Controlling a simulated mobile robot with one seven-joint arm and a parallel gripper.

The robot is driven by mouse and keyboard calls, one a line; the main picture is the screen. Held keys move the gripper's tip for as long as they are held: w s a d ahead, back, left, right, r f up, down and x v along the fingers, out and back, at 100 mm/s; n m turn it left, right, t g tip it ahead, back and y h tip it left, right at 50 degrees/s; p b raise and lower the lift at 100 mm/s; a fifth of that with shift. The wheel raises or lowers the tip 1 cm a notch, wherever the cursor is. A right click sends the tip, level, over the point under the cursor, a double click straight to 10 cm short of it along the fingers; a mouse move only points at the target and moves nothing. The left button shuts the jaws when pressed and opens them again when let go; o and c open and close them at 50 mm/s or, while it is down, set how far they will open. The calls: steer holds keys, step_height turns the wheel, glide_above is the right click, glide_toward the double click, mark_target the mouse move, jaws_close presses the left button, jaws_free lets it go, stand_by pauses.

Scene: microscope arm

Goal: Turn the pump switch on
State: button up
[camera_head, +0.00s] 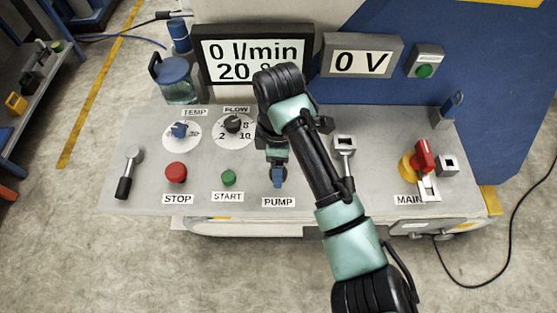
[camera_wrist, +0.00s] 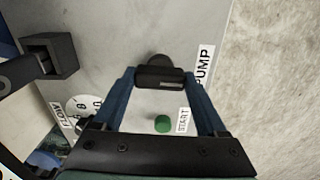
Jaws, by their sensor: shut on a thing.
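The pump switch has a dark handle (camera_wrist: 160,78) that shows in the wrist view, beside the PUMP label. My gripper (camera_wrist: 159,82) has its two blue fingers on either side of this handle and is shut on it. In the head view my gripper (camera_head: 278,178) points down just above the PUMP label (camera_head: 278,202) and hides most of the switch. The flow display (camera_head: 253,57) reads 0 l/min, and its lower line is partly covered by my arm.
The panel (camera_head: 130,205) also carries a red STOP button (camera_head: 176,172), a green START button (camera_head: 228,177), TEMP (camera_head: 179,130) and FLOW (camera_head: 233,124) dials, a lever at far left (camera_head: 126,175) and a red MAIN switch (camera_head: 424,157). Another display (camera_head: 361,63) reads 0 V.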

steer(key=m+p, duration=0.1)
steer(key=p, duration=0.1)
steer(key=m+p, duration=0.1)
steer(key=m, duration=0.1)
steer(key=shift+r+m+p, duration=0.25)
steer(key=shift+m+p, duration=0.05)
steer(key=shift+p, duration=0.1)
steer(key=m+p, duration=0.4)
steer(key=m, duration=0.1)
steer(key=shift+m, duration=0.3)
steer(key=m+p, duration=0.3)
steer(key=m, duration=0.1)
steer(key=shift+f, duration=0.1)
steer(key=shift+f+m+p, duration=0.1)
steer(key=shift+m+p, duration=0.6)
steer(key=shift+m, duration=1.3)
steer(key=o, duration=1.3)
step_height(320, 180, up, 13)
